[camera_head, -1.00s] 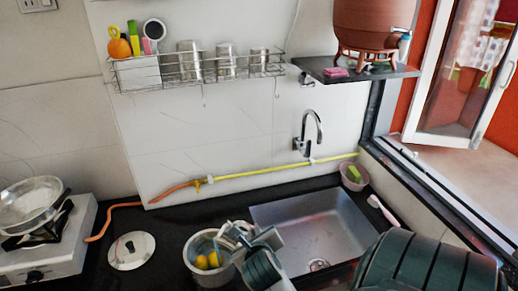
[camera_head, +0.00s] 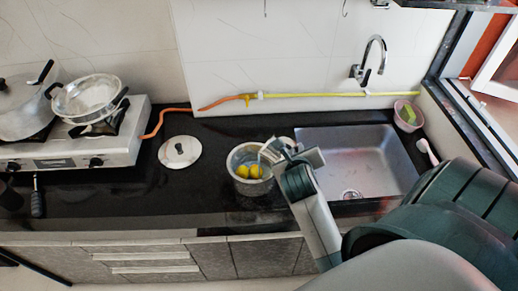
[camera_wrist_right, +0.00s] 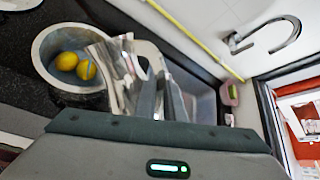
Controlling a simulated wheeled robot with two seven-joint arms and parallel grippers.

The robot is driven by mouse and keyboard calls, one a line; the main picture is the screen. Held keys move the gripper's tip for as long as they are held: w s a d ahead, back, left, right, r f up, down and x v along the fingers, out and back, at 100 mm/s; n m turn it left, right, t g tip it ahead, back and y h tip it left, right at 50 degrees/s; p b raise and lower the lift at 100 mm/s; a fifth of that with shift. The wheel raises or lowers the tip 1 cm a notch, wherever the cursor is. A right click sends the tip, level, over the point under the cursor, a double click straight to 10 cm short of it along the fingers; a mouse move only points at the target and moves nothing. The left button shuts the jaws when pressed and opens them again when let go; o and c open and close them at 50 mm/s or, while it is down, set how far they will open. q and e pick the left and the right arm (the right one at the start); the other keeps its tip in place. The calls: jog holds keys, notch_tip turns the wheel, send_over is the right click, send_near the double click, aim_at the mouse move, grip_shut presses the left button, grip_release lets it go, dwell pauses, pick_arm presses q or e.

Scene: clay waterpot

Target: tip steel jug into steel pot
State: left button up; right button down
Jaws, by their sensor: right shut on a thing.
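The steel pot (camera_head: 241,184) stands on the black counter left of the sink, with yellow lemons (camera_head: 250,171) inside. The pot also shows in the right wrist view (camera_wrist_right: 47,55), at upper left. My right gripper (camera_head: 288,152) is at the right side of the pot's rim. In the right wrist view, my right gripper (camera_wrist_right: 153,88) is shut on the shiny steel jug (camera_wrist_right: 116,72). The jug is close against the pot and overlaps its rim in that view. In the head view the jug is mostly hidden by the gripper. My left gripper is not in view.
The steel sink (camera_head: 365,165) is to the right, with a tap (camera_head: 376,50) behind it. A flat round lid (camera_head: 180,152) lies left of the pot. A stove (camera_head: 70,145) with pans is at far left. A yellow hose (camera_head: 320,95) runs along the wall.

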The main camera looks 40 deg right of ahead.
jog(key=shift+w+r, duration=0.1)
dwell(0.3)
jog(key=shift+w+a+r+n+g, duration=0.25)
jog(key=shift+w+n+g, duration=0.15)
jog(key=shift+g, duration=0.1)
jog(key=shift+w+r, duration=0.1)
dwell(1.2)
jog(key=shift+w+a+r+n+g+h, duration=0.2)
jog(key=shift+w+n+g+h, duration=0.1)
jog(key=shift+w, duration=0.1)
dwell(0.8)
jog(key=shift+w+r, duration=0.1)
jog(key=shift+r, duration=0.05)
dwell(0.4)
